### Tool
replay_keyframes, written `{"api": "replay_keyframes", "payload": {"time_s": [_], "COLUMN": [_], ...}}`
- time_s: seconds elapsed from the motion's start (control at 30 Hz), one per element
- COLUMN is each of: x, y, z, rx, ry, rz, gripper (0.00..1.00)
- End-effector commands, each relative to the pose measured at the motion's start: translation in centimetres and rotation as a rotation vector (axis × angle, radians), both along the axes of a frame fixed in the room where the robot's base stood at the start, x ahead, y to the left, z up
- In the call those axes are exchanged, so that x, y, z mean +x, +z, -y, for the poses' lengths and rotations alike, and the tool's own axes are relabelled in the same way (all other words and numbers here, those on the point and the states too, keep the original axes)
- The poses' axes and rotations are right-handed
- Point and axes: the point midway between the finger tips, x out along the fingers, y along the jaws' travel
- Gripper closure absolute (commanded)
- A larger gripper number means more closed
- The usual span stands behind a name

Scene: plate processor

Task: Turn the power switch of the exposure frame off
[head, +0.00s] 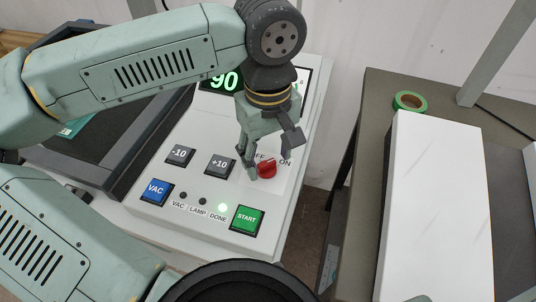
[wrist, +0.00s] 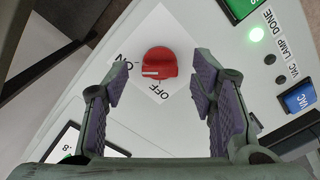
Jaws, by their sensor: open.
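The power switch is a red rotary knob (head: 266,169) on the right of the exposure frame's pale control panel (head: 190,222), below the OFF and ON labels. In the wrist view the knob (wrist: 158,57) has a white mark lying crosswise, its outer end on the side of the ON label (wrist: 124,60); the OFF label (wrist: 165,91) is below the knob. My gripper (head: 271,153) is open over the switch, its fingers apart and empty. In the wrist view the fingertips (wrist: 161,80) lie either side of and below the knob; I see no contact.
The VAC (head: 155,192), START (head: 247,219), -10 (head: 179,154) and +10 (head: 219,164) buttons are close by. The display (head: 224,82) reads 90 and the DONE lamp (head: 223,208) glows green. A side table (head: 374,130) holds a white box (head: 437,210) and green tape (head: 409,101).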

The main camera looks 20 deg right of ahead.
Motion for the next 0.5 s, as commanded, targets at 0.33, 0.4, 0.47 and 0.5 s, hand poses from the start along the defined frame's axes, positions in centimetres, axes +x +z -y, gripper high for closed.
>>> {"api": "replay_keyframes", "payload": {"time_s": [0.33, 0.4, 0.47, 0.5], "x": [0.0, 0.0, 0.0, 0.0], "y": [-1.6, -1.6, -1.6, -1.6], "z": [0.0, 0.0, 0.0, 0.0], "rx": [-0.002, -0.002, -0.002, -0.002], "ry": [0.0, 0.0, 0.0, 0.0], "rz": [0.001, 0.001, 0.001, 0.001], "gripper": [0.48, 0.48, 0.48, 0.51]}}
